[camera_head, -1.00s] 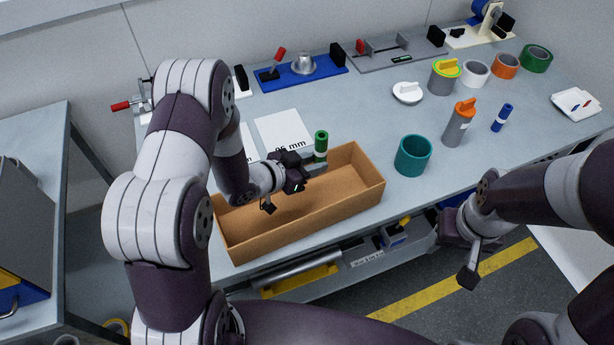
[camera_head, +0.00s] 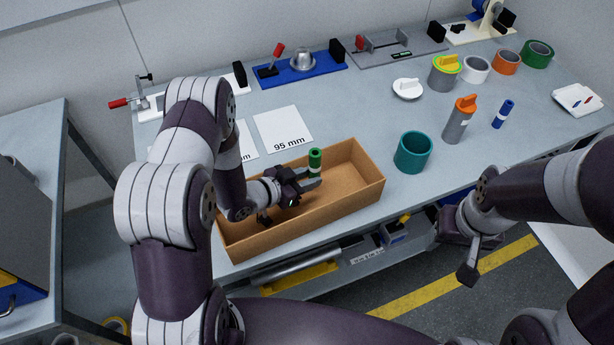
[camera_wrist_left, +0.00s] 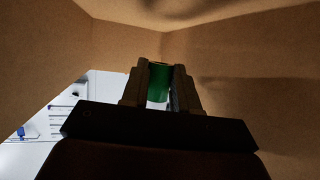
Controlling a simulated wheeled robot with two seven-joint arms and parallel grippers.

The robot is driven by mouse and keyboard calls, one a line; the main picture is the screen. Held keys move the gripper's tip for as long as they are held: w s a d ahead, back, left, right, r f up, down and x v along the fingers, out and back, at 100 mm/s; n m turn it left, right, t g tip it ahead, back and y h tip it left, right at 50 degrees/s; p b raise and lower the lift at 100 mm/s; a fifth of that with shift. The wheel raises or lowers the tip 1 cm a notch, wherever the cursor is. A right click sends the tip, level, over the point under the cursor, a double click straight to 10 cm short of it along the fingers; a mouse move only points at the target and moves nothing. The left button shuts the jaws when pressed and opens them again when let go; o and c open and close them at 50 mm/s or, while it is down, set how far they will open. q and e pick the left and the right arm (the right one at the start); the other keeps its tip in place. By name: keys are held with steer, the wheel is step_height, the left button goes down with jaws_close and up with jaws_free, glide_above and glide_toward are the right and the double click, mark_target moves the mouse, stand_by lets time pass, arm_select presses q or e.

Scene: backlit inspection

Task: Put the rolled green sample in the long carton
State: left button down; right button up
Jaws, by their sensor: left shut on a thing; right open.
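The rolled green sample (camera_head: 315,158) is upright, with a pale band below its green top. My left gripper (camera_head: 312,178) is shut on it; the fingers cover its lower part, so I cannot tell if it touches the bottom. In the left wrist view the green sample (camera_wrist_left: 158,84) shows between the two dark fingers. The long carton (camera_head: 352,184) is an open brown box at the table's front edge, and the gripper is low within its outline. Its brown walls (camera_wrist_left: 235,75) surround the fingers in the wrist view. My right gripper (camera_head: 462,238) is open and empty, off the table's front edge.
A teal cup (camera_head: 412,152) stands right of the carton. A white card marked 95 mm (camera_head: 283,129) lies behind the carton. The carton's right half is empty.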

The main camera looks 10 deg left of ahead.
arm_select(q)
steer(key=c, duration=0.8)
jaws_free()
steer(key=shift+c, duration=0.2)
steer(key=shift+r, duration=0.15)
steer(key=shift+r+p, duration=0.8)
steer(key=shift+p, duration=0.1)
steer(key=shift+s+a+f+b, duration=0.1)
steer(key=shift+s+a+b, duration=0.4)
steer(key=shift+s+a, duration=0.05)
steer(key=v, duration=0.5)
steer(key=shift+s+a+r, duration=0.15)
steer(key=shift+s+r, duration=0.05)
steer(key=shift+s, duration=0.15)
